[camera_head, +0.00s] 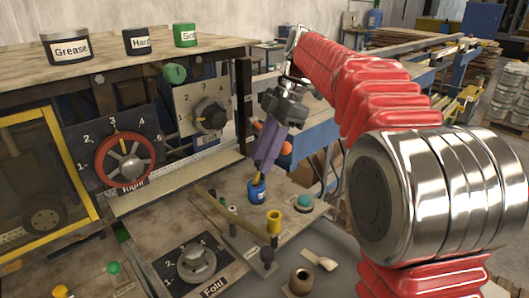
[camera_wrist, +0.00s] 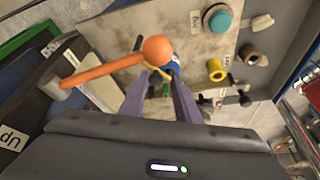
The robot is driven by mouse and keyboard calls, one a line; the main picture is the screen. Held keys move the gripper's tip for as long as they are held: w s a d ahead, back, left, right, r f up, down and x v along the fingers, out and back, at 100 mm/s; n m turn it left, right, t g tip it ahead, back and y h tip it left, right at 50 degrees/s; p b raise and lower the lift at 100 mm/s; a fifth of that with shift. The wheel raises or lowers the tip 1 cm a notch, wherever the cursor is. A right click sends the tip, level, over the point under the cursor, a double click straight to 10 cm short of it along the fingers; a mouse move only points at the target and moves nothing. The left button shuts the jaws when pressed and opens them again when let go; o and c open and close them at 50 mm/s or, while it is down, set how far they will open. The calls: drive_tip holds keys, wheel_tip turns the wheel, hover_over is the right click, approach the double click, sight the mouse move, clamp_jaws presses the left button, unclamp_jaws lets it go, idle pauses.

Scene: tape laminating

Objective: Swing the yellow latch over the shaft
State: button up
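My gripper (camera_head: 263,168) has purple fingers pointing down over the bench panel, just above a blue labelled container (camera_head: 257,191). In the wrist view the fingertips (camera_wrist: 160,78) stand apart. A thin yellow piece (camera_wrist: 154,70), which may be the latch, shows close to the fingertips; I cannot tell whether they touch it. A yellow cylinder (camera_head: 273,221) stands to the right of the gripper and also shows in the wrist view (camera_wrist: 217,70). A long olive-yellow bar (camera_head: 226,210) lies slantwise on the panel. I cannot clearly tell which part is the shaft.
A lever with an orange ball (camera_wrist: 158,50) lies close to the fingertips. A teal button (camera_head: 304,202) and a brown ring-shaped part (camera_head: 300,280) are to the right. The Fold dial (camera_head: 197,263) is in front. A red dial (camera_head: 124,159) stands on the upright panel.

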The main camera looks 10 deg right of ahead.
drive_tip(key=shift+o, duration=0.9)
drive_tip(key=shift+r, duration=0.15)
drive_tip(key=shift+r, duration=0.15)
drive_tip(key=v, duration=0.7)
drive_tip(key=shift+s, duration=0.15)
drive_tip(key=shift+s+d, duration=0.1)
